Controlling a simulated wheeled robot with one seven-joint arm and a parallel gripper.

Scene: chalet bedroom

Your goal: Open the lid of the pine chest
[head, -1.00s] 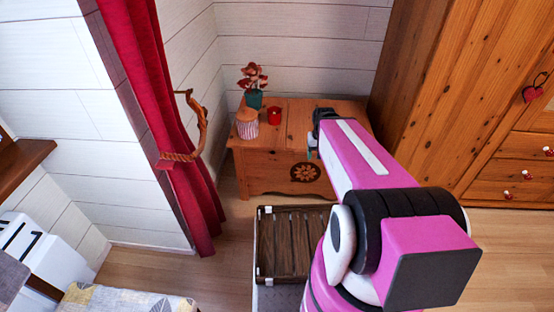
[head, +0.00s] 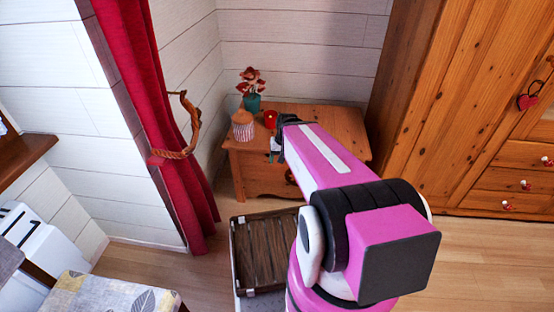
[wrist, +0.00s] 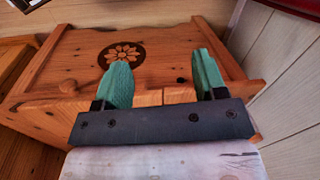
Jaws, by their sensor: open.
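The pine chest (head: 325,125) stands against the back wall, its lid closed. A potted red-leaved plant (head: 251,88), a striped jar with an orange top (head: 243,126) and a red cup (head: 270,118) are on the lid. In the wrist view, the chest front with its dark flower rosette (wrist: 121,54) fills much of the picture. My gripper (wrist: 161,70) is open and empty, its green fingers apart. It is close to the front edge of the lid; I cannot tell whether it touches. In the head view my arm hides part of the chest front and my gripper (head: 277,147).
A pine wardrobe (head: 455,110) stands right of the chest. A red curtain (head: 165,120) with a rope tieback (head: 188,130) hangs on the left. A dark slatted crate (head: 265,255) is before the chest. A patterned cushion (head: 110,294) is lower left. Floor is clear at right.

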